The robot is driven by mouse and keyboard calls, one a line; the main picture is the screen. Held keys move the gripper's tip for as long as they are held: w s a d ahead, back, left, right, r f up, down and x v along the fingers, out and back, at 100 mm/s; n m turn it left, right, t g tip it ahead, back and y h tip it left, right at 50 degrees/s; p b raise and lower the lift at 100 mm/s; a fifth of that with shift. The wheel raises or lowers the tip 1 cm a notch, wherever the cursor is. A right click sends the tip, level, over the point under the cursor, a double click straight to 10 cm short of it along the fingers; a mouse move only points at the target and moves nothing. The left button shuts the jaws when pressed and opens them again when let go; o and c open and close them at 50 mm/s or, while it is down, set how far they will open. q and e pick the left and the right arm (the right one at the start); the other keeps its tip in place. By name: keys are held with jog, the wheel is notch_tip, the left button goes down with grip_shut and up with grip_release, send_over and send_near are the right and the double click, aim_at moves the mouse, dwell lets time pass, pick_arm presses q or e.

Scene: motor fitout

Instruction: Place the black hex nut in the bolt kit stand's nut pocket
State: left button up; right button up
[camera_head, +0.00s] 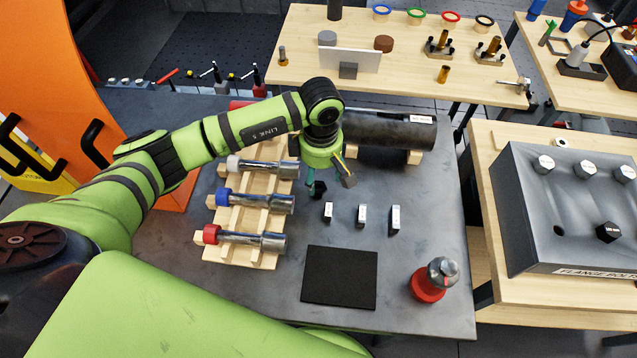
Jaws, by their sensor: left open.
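My left gripper (330,180) hangs over the dark table right of the roller rack, with its fingers apart. A small dark piece (319,189) shows between or just beside the fingers; it looks like the black hex nut, but I cannot tell if it touches them. A black hex-headed piece (608,232) also sits on the grey flange block (540,215) at the right. Two dark stands with brass bolts, one on the left (438,50) and one on the right (489,57), are on the back bench. I cannot tell which is the bolt kit stand, and no nut pocket is clear. My right gripper is out of view.
A wooden rack (243,222) holds three metal rollers left of the gripper. A dark cylinder (390,132) lies behind it. Several small labelled blocks (362,215), a black mat (340,278) and a red-based knob (428,287) are on the dark table (430,220). Bare tabletop lies between them.

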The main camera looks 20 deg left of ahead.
aim_at(318, 187)
pick_arm(q)
jog(key=f+p, duration=0.1)
jog(key=f, duration=0.2)
jog(key=shift+a+f+p, duration=0.2)
jog(key=shift+f+p, duration=0.1)
jog(key=shift+p, duration=0.1)
jog(key=shift+f, duration=0.45)
grip_shut()
jog(key=shift+r, duration=0.1)
